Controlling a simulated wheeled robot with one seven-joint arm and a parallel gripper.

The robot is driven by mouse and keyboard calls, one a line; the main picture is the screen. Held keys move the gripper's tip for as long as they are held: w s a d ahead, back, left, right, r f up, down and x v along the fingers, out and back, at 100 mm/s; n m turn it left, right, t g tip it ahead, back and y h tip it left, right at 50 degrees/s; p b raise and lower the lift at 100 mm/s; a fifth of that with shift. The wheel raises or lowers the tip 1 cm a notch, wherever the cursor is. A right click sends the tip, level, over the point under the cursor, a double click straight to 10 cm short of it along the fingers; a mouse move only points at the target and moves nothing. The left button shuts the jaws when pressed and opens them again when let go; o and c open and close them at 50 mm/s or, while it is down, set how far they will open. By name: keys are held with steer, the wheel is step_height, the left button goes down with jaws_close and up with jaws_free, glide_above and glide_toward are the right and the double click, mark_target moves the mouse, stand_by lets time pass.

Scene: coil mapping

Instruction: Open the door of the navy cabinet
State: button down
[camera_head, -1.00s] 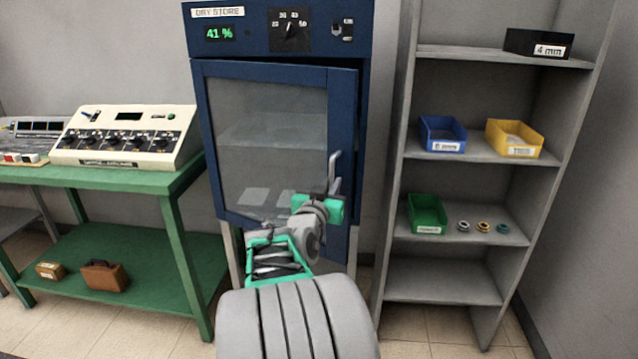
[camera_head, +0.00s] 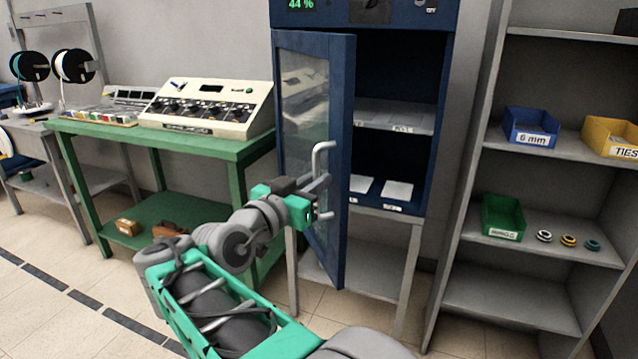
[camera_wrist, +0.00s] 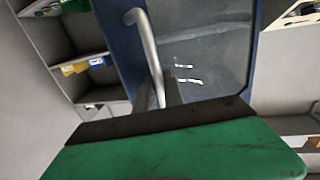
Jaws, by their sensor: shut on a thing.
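The navy cabinet (camera_head: 432,150) stands behind my arm, with dark shelves inside showing. A grey bar handle (camera_head: 322,150) stands on the door's free edge. My gripper (camera_head: 316,186) is shut on the handle. In the wrist view the handle (camera_wrist: 148,50) runs down to the gripper's fingers, which are largely hidden behind the green gripper body; the glass door (camera_wrist: 205,50) is beyond it.
A green table (camera_head: 170,143) with a cream control box (camera_head: 208,107) stands to the left of the open door. Grey shelves (camera_head: 520,262) with blue, yellow and green bins stand to the right. Tiled floor (camera_head: 60,315) is clear at the front left.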

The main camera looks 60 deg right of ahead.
steer(key=c, duration=1.5)
jaws_free()
steer(key=shift+o, duration=0.2)
